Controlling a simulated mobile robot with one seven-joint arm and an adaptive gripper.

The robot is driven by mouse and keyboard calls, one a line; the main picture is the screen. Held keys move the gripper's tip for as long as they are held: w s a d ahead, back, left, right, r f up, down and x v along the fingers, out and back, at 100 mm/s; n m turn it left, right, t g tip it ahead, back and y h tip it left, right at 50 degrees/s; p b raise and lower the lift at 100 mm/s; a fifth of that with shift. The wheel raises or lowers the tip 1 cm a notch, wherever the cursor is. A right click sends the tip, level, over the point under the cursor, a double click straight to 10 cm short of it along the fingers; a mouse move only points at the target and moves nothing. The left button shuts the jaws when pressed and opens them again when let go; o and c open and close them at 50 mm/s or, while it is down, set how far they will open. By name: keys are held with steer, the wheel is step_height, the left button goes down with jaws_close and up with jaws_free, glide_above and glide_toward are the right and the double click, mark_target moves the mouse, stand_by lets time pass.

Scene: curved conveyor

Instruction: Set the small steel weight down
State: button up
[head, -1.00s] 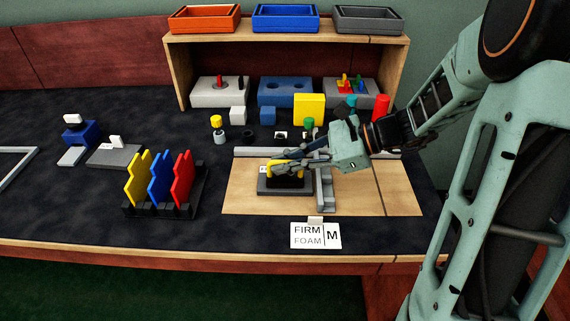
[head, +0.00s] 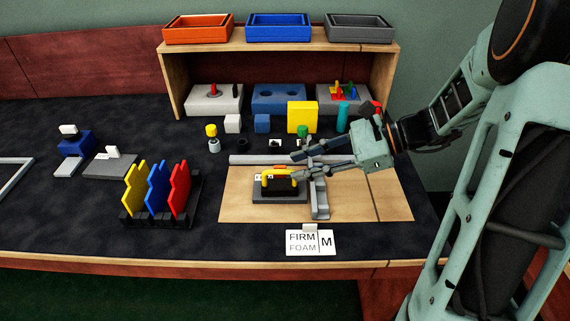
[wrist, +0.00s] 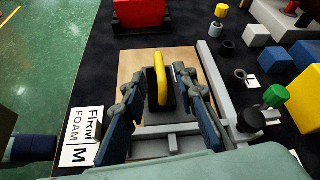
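The likely weight is a dark block (head: 278,185) with a yellow handle (head: 267,179). It rests upright on a dark grey slab (head: 280,198) on the wooden board (head: 236,208). In the wrist view the yellow handle (wrist: 163,75) and dark block (wrist: 152,92) show beyond and between my fingertips. My gripper (head: 293,166) is open and empty, its fingers apart, just behind and above the handle. It does not appear to touch the weight. My gripper (wrist: 160,88) also shows with spread fingers in the wrist view. The block's far side is partly hidden.
A grey rail (head: 250,159) runs behind the slab and a grey stop (head: 320,201) stands right of it. A "FIRM FOAM M" card (head: 310,242) lies in front. A rack with coloured plates (head: 157,190) stands left. Small coloured pieces and a wooden shelf (head: 290,47) are behind.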

steer(key=p+v, duration=0.1)
steer(key=v, duration=0.5)
steer(key=shift+f, duration=0.1)
